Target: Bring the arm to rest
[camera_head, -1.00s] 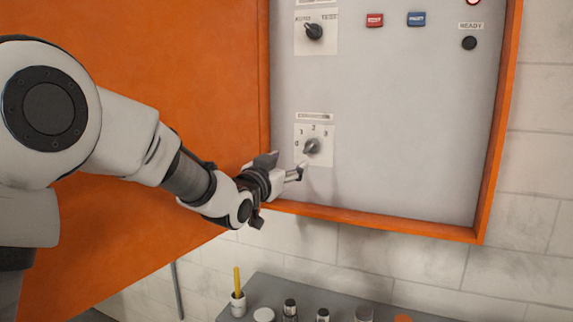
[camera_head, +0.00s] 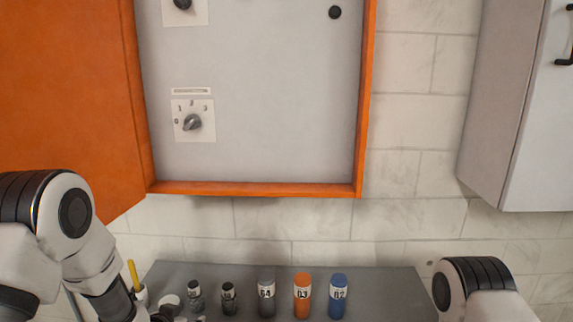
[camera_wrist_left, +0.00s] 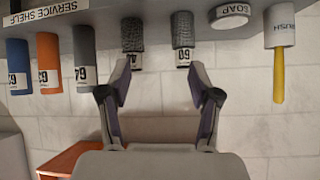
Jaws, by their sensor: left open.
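My left arm (camera_head: 75,225) is folded at the lower left of the head view, its gripper end cut off or hard to make out at the bottom edge. In the left wrist view my left gripper (camera_wrist_left: 161,70) is open, with nothing between its fingers. That view is upside down and shows the service shelf (camera_wrist_left: 100,12) beyond the fingertips. The lower selector dial (camera_head: 192,122) on the grey panel is clear of the gripper. My right arm (camera_head: 475,285) shows at the lower right; its gripper is out of frame.
The shelf holds dark bottles, an orange bottle (camera_head: 302,296), a blue bottle (camera_head: 338,296), a soap dish (camera_wrist_left: 233,14) and a brush cup (camera_wrist_left: 280,25). The orange cabinet door (camera_head: 65,100) stands open at left. A grey wall cabinet (camera_head: 520,110) is at right.

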